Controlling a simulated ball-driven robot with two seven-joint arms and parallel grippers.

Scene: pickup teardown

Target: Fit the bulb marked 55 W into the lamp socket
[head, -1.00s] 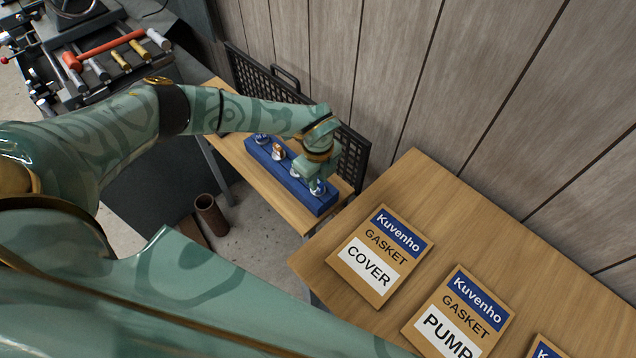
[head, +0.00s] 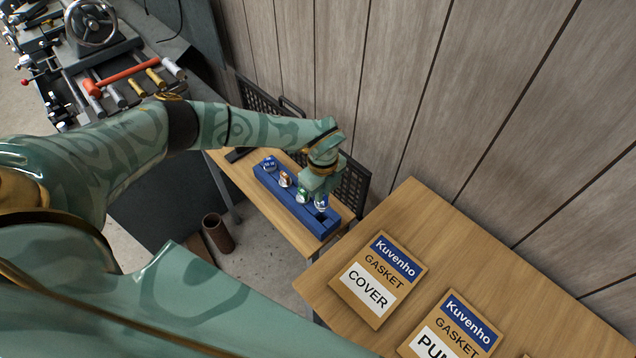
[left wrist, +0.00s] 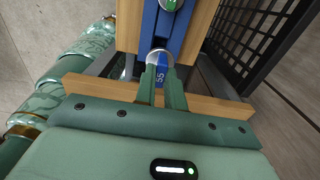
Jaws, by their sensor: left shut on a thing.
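A blue rack (head: 268,186) on a narrow wooden bench holds a row of small bulbs: one with a blue label (head: 269,164), one orange (head: 285,180) and one green (head: 303,196). My left gripper (head: 319,194) is at the rack's near end, shut on a bulb with a blue label (head: 321,204). In the left wrist view that bulb (left wrist: 158,74) sits between the fingers and its label reads 55. It appears raised slightly above the rack, by a dark slot. I cannot make out the lamp socket. My right gripper is out of view.
A black mesh panel (head: 352,190) stands behind the rack, close to my left gripper. A larger wooden table (head: 440,225) at the right carries flat gasket packs (head: 378,280). A brown tube (head: 218,233) stands on the floor. A machine with a handwheel (head: 90,25) is at the upper left.

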